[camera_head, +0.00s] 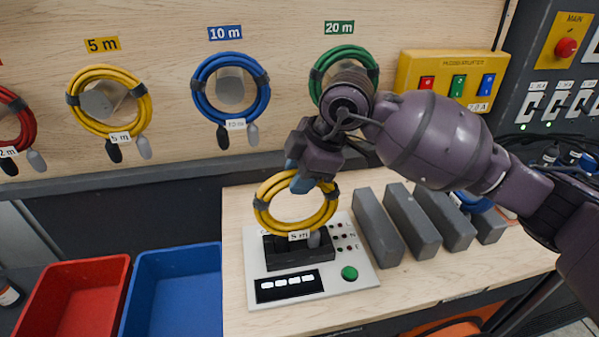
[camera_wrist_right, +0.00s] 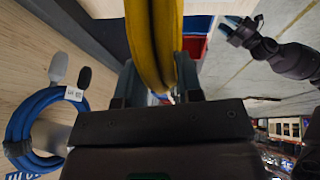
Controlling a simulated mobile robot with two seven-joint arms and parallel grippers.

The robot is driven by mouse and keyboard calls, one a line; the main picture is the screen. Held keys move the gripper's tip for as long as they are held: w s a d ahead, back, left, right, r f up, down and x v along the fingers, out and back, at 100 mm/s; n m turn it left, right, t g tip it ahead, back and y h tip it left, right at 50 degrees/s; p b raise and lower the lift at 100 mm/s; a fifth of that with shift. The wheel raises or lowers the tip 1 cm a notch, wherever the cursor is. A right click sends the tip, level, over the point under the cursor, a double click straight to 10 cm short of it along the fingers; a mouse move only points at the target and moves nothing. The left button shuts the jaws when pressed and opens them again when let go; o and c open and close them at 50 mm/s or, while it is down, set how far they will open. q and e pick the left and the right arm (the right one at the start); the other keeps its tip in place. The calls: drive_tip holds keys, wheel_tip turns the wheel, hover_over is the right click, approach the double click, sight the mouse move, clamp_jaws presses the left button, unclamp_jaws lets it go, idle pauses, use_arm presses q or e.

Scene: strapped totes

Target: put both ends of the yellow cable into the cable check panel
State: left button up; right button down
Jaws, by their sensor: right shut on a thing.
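A coiled yellow cable (camera_head: 265,213) with a "5 m" tag hangs upright from my right gripper (camera_head: 303,178), which is shut on the top of its coil. It also shows between the fingers in the right wrist view (camera_wrist_right: 150,40). The cable check panel (camera_head: 262,240) lies on the bench below, with a black socket block (camera_head: 288,257), a small display and a green button. My left gripper (camera_wrist_right: 235,28) is small in the right wrist view.
Another yellow coil (camera_head: 75,108), a blue coil (camera_head: 203,98) and a green coil (camera_head: 345,52) hang on the wall. Grey blocks (camera_head: 378,228) stand right of the panel. A red bin (camera_head: 125,265) and a blue bin (camera_head: 180,250) sit left of the bench.

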drive_tip(key=shift+f, duration=0.25)
idle(0.3)
drive_tip(key=c, duration=0.7)
unclamp_jaws()
drive_tip(key=shift+c, duration=0.2)
drive_tip(key=shift+o, duration=0.2)
drive_tip(key=shift+f, duration=0.1)
